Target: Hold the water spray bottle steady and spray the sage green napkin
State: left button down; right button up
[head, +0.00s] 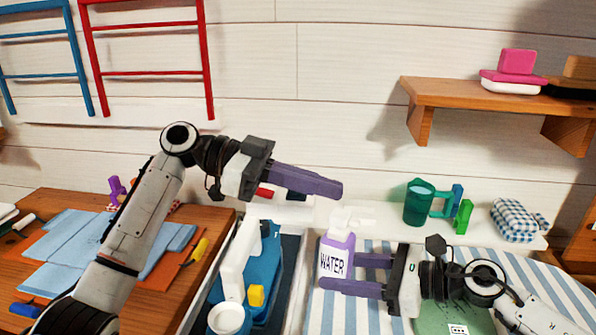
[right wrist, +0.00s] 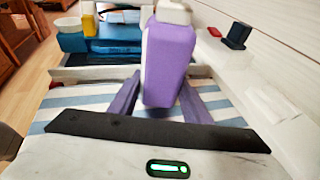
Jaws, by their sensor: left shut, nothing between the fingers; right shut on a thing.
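The water spray bottle (head: 333,262) is purple with a white "WATER" label and a white head. It stands roughly upright in the head view, and its purple body shows in the right wrist view (right wrist: 168,62). My right gripper (head: 338,273) is shut on its body from the right, one finger on each side. My left gripper (head: 338,189) is shut and empty, above the bottle's white head and apart from it. A sage green flat piece (head: 440,318), apparently the napkin, lies at the bottom, partly hidden by my right arm.
A striped cloth surface (head: 345,318) lies under the bottle. A blue and white thing (head: 262,262) stands left of it. A green mug (head: 418,205) and a checked cloth bundle (head: 515,222) stand at the back right. A wooden shelf (head: 470,97) juts out above.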

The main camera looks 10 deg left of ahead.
aim_at(330, 218)
pick_arm(q)
jog(key=shift+a+f, duration=0.1)
jog(key=shift+f, duration=1.25)
pick_arm(e)
jog(key=shift+f, duration=0.1)
pick_arm(q)
notch_tip(330, 218, down, 2)
jog(key=shift+f, duration=0.35)
jog(key=shift+s, duration=0.1)
pick_arm(e)
jog(key=shift+s, duration=0.1)
pick_arm(q)
notch_tip(330, 218, up, 5)
jog(key=v, duration=1)
jog(key=shift+r, duration=0.3)
